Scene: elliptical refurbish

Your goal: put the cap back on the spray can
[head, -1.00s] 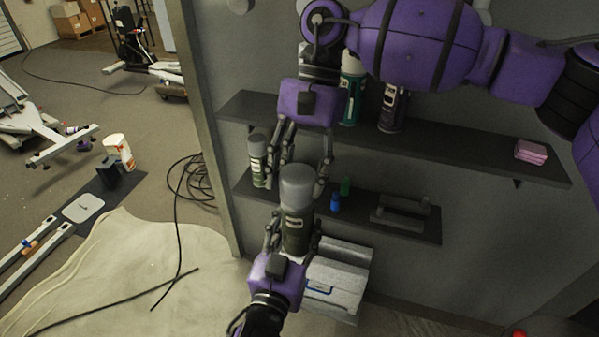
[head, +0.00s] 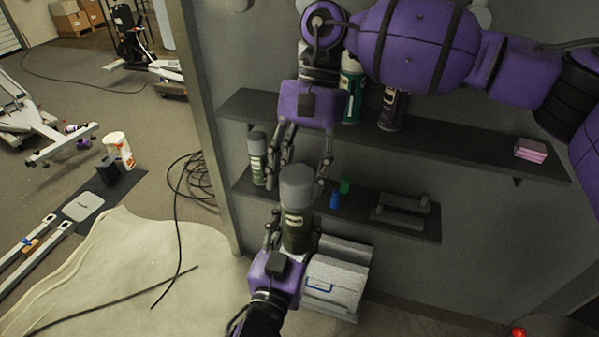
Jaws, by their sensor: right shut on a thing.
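The spray can (head: 298,232) has a dark green body with a pale label and stands roughly upright in front of the lower shelf. My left gripper (head: 293,237), coming up from the bottom, has its fingers closed around the body. The grey cap (head: 297,186) is at the can's top, in line with it. My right gripper (head: 298,178) reaches down from above, shut on the cap with a finger on each side. Whether the cap is fully seated or a thin gap remains cannot be told from this angle.
The upper shelf (head: 460,155) holds a teal can (head: 351,95), a dark can (head: 391,108) and a pink block (head: 531,150). The lower shelf (head: 425,229) holds another can (head: 257,160), small blue and green items and a grey holder (head: 402,208). A grey box (head: 335,288) sits below.

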